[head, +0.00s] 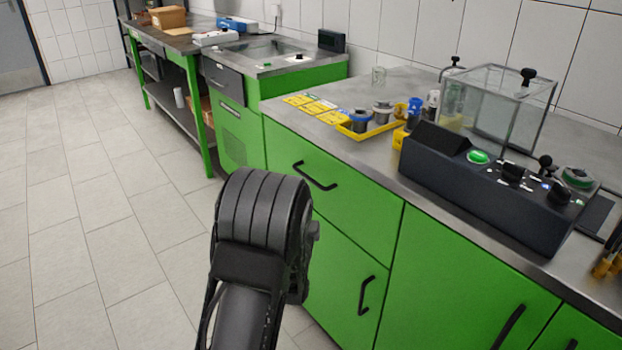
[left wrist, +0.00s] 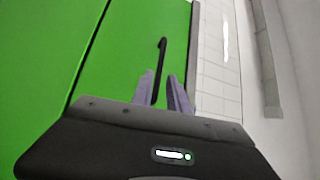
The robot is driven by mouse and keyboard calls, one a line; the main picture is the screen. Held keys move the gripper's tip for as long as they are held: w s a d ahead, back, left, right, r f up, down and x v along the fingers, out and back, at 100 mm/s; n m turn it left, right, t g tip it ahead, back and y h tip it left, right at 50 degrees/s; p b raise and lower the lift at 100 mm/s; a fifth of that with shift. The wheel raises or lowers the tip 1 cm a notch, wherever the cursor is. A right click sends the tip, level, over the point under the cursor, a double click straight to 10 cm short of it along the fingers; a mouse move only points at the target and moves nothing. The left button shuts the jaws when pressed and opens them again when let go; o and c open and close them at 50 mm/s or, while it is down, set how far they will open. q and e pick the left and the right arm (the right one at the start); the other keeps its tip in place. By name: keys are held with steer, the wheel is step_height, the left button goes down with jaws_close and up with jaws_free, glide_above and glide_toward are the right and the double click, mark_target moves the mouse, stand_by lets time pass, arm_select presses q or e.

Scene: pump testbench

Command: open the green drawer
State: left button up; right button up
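The green drawer (head: 350,200) is in the upper part of the green cabinet under the worktop and looks shut. Its black bar handle (head: 314,177) shows in the head view. The handle also shows in the left wrist view (left wrist: 162,52), running between the two purple-grey fingers of my left gripper (left wrist: 164,82). The fingers stand apart on either side of it; I cannot tell whether they touch it. In the head view my left arm hides the fingers. My right gripper is in neither view.
A cabinet door with a black handle (head: 366,295) is below the drawer. On the steel worktop (head: 370,92) stand a yellow tray (head: 372,131), a dark control box (head: 480,190) and a glass tank (head: 497,105). The tiled floor (head: 90,230) to the left is clear.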

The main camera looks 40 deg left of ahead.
arm_select(q)
steer(key=shift+w, duration=0.1)
steer(key=shift+x, duration=3.85)
steer(key=shift+c, duration=0.6)
jaws_close()
steer(key=shift+f+b, duration=0.1)
steer(key=shift+b, duration=0.2)
